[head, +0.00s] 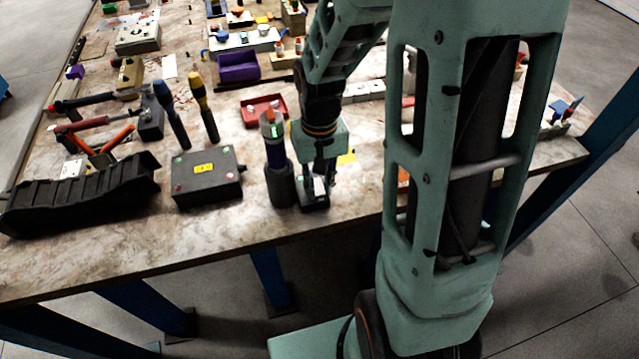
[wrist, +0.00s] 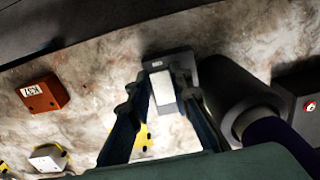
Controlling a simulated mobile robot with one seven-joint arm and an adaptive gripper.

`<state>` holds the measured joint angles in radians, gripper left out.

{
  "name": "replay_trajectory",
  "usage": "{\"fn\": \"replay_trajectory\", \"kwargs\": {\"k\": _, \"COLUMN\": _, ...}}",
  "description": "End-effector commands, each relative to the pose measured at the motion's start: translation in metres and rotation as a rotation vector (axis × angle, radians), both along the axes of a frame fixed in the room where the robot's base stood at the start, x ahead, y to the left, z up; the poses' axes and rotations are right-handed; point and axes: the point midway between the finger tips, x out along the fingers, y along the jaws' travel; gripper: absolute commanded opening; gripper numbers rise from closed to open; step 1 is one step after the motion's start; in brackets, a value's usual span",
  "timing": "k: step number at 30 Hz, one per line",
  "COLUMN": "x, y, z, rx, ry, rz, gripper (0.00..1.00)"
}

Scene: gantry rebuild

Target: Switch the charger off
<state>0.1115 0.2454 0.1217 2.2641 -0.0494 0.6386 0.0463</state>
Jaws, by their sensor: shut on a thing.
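My gripper (head: 318,178) points down near the front edge of the table. In the wrist view its two fingers (wrist: 165,108) stand on either side of a small dark device (wrist: 157,65) with a pale face, and are shut on it. The device (head: 314,206) stands on the table in the head view, its upper part partly covered by the gripper. It may be the charger, but no readable marking confirms this. A black box (head: 226,189) with a yellow label and small red and green spots lies further left; its edge shows in the wrist view (wrist: 298,92).
A dark round holder (head: 281,188) with a purple-handled tool (head: 274,150) stands close on the device's left. A red tray (head: 252,112) lies behind. A black ribbed piece (head: 85,190) and several tools fill the left. The front strip of table is bare.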

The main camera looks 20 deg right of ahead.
Motion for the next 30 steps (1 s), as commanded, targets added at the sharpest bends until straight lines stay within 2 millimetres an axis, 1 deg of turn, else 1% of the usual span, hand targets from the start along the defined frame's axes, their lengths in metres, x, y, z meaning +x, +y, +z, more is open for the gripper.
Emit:
{"fn": "replay_trajectory", "kwargs": {"k": 7, "x": 0.004, "y": 0.000, "z": 0.005, "rx": 0.001, "ry": 0.098, "rz": 0.000, "gripper": 0.00}}
{"fn": "replay_trajectory", "kwargs": {"k": 21, "x": 0.012, "y": 0.000, "z": 0.006, "rx": 0.001, "ry": 0.339, "rz": 0.000, "gripper": 0.00}}
{"fn": "replay_trajectory", "kwargs": {"k": 30, "x": 0.013, "y": 0.000, "z": 0.005, "rx": 0.000, "ry": 0.394, "rz": -0.001, "gripper": 0.00}}
